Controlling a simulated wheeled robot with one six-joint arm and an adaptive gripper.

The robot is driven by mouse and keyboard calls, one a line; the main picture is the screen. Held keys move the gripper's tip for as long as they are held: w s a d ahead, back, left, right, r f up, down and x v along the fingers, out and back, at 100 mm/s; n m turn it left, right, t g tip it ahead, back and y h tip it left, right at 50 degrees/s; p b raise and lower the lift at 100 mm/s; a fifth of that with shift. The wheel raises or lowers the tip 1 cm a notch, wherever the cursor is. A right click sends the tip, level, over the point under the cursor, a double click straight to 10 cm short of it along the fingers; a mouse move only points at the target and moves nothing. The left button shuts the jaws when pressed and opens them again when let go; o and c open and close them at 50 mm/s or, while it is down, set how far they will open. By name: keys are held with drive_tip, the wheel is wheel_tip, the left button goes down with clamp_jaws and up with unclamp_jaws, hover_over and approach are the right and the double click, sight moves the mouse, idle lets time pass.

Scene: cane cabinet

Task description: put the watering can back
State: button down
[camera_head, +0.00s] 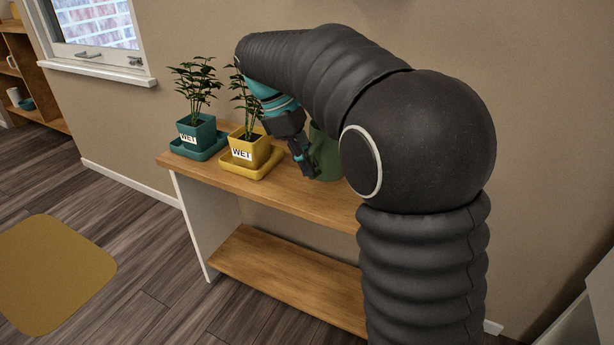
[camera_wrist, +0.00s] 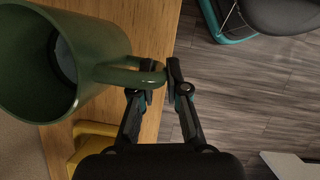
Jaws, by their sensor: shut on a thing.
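The green watering can (camera_head: 326,153) is at the cabinet top, right of the yellow pot, and is partly hidden behind my arm. In the wrist view the can (camera_wrist: 100,42) fills the upper left, with its open top facing the camera. My gripper (camera_head: 307,171) is at its near left side. In the wrist view my gripper (camera_wrist: 160,80) is shut on the can's handle. I cannot tell whether the can's base touches the wood.
The wooden cabinet top (camera_head: 222,178) also holds a teal pot (camera_head: 197,135) and a yellow pot (camera_head: 250,150), each with a plant, a "WET" label and a saucer. The yellow pot stands close to my gripper. A lower shelf (camera_head: 285,270) looks empty where visible.

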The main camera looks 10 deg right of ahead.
drive_tip(key=shift+w+f+b, duration=0.2)
drive_tip(key=shift+f+b, duration=0.15)
drive_tip(key=shift+f, duration=1.8)
drive_tip(key=c, duration=1.2)
unclamp_jaws()
drive_tip(key=shift+f, duration=0.1)
